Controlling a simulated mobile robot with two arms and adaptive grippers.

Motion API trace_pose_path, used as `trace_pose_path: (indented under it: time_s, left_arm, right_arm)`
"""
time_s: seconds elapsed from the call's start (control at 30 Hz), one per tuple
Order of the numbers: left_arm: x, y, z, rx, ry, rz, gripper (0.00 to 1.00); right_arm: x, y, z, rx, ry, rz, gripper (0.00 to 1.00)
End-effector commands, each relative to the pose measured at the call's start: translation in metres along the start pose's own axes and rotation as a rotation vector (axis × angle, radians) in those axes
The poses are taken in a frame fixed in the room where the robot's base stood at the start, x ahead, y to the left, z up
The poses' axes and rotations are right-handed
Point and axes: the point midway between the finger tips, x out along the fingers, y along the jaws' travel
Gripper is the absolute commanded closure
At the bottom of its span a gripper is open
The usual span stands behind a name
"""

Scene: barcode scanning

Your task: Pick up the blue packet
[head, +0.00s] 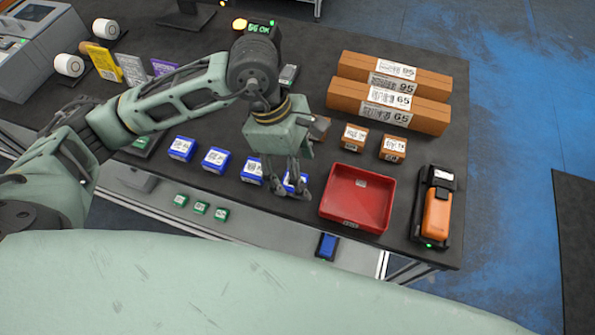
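Several small blue packets with white labels stand in a row along the front of the dark table: one at the left (181,148), one beside it (216,159), and one left of my gripper (252,170). The rightmost blue packet (295,181) is at my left gripper's fingers and partly hidden by them. My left gripper (290,190) points down, its fingertips apart. I cannot tell whether they touch the packet. My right gripper is not in view.
A red tray (328,217) is just right of my gripper, with an orange-and-black device (436,208) beyond it. Small brown boxes (354,137) and long brown cartons (390,105) lie behind. Small green boxes (201,208) and a blue item (327,246) are nearer the front.

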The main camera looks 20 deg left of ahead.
Motion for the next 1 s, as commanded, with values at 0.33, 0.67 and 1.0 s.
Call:
trace_pose_path:
  time_s: [0.33, 0.67, 1.0]
  left_arm:
    - [0.012, 0.011, -0.038, 0.004, 0.146, 0.025, 0.34]
    - [0.057, 0.014, -0.038, 0.002, 0.144, 0.024, 0.34]
    - [0.07, 0.016, -0.04, 0.004, 0.142, 0.029, 0.34]
  right_arm:
    - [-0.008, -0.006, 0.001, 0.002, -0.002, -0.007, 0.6]
    - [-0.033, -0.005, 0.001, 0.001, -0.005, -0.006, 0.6]
    - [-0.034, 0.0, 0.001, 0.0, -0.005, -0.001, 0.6]
